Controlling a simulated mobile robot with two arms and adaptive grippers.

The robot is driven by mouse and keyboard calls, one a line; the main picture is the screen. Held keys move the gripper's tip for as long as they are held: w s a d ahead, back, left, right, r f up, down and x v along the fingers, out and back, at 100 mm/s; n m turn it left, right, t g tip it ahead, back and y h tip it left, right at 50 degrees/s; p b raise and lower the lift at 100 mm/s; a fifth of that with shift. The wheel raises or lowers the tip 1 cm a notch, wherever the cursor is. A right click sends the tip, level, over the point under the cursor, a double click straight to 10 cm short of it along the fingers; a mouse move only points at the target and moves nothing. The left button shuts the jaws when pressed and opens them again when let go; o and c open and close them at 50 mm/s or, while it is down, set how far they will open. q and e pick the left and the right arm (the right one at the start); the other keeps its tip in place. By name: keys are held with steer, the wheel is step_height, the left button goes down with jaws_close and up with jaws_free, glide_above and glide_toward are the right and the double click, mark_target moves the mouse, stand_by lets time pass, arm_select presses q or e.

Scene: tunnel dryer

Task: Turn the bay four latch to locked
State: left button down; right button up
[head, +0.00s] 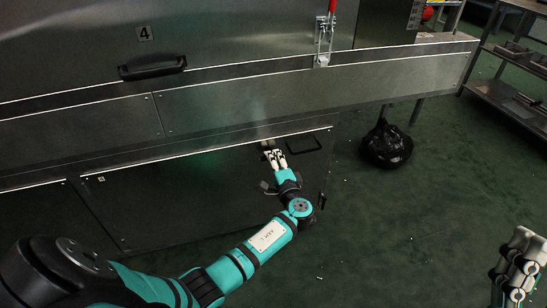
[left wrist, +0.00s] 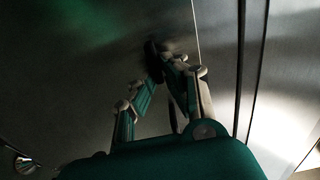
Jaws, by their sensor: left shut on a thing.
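The left gripper (head: 273,152) reaches the dark lower panel (head: 215,185) below the bay marked 4 (head: 143,33). I cannot read a locked or unlocked mark. My right gripper (head: 520,262) is at the lower right edge, away from the panel; its opening is unclear.
A red-handled toggle clamp (head: 324,40) and a black door handle (head: 152,67) are above. A black bag (head: 386,145) lies on the green floor.

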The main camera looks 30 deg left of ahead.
stand_by(0.3)
arm_select(q)
steer(key=c, duration=1.4)
jaws_free()
steer(key=shift+d, duration=0.1)
steer(key=v, duration=1.2)
